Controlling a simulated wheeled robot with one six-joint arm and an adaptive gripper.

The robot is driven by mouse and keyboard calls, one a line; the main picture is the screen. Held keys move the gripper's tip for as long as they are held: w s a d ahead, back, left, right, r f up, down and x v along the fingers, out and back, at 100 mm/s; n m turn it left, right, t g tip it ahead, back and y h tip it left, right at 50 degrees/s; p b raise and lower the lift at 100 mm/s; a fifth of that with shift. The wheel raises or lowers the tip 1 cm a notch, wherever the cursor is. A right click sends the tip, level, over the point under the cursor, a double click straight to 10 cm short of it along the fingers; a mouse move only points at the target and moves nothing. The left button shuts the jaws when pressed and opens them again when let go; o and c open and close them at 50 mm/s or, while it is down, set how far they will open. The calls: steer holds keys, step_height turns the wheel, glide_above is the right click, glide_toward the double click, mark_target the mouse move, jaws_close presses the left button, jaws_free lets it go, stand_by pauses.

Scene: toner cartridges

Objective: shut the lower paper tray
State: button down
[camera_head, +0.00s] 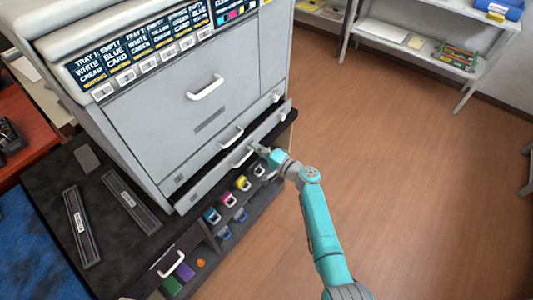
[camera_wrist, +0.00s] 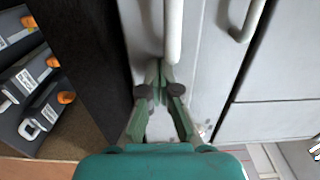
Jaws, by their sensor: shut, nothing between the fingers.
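The lower paper tray (camera_head: 215,180) is the lowest light-grey drawer of the big printer, with a white handle (camera_head: 243,157). How far it stands out from the printer is hard to tell. My gripper (camera_head: 262,150) is at the tray's front, right beside the handle's right end. In the wrist view, the closed fingertips (camera_wrist: 160,92) are at the end of the white handle (camera_wrist: 173,30), over the tray's front (camera_wrist: 195,50). They hold nothing. Whether they touch the front is unclear. The upper tray's handle (camera_head: 231,137) sits just above; it also shows in the wrist view (camera_wrist: 245,20).
The printer stands on a dark counter (camera_head: 60,170). Below the tray, a shelf holds cartridges with coloured handles (camera_head: 242,183); some show close by in the wrist view (camera_wrist: 40,122). A large front panel (camera_head: 190,110) is above. Wooden floor (camera_head: 410,180) on the right is clear.

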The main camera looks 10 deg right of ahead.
mark_target(247, 141)
steer(key=x, duration=0.4)
steer(key=shift+a+r, duration=0.1)
steer(key=shift+a, duration=0.05)
steer(key=shift+w+r, duration=0.1)
